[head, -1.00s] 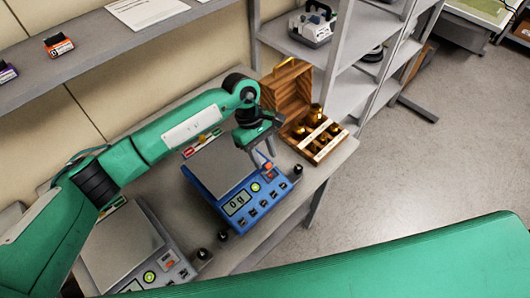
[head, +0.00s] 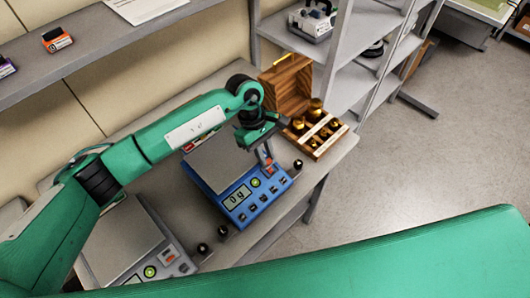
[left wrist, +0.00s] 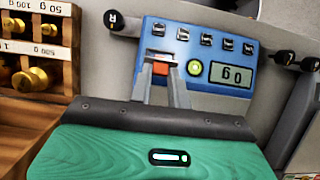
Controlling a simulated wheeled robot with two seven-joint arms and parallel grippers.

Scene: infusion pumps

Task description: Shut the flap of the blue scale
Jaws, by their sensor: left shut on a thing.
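The blue scale (head: 262,203) stands on the grey bench with its pan (head: 217,163) behind the front panel. Its flap, marked by an orange patch (head: 255,182), is at the panel's far corner beside the round green button. In the left wrist view the orange flap part (left wrist: 161,68) sits between my fingertips. My left gripper (head: 267,168) points down at it, shut on the flap. The flap looks low against the panel; the fingers partly hide it, so I cannot tell whether it is flush. My right gripper is not in view.
A grey scale (head: 122,240) stands to the left on the bench. An open wooden box (head: 290,88) of brass weights stands close to the right of my gripper. A shelf (head: 105,48) runs above at the back. Open floor lies to the right.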

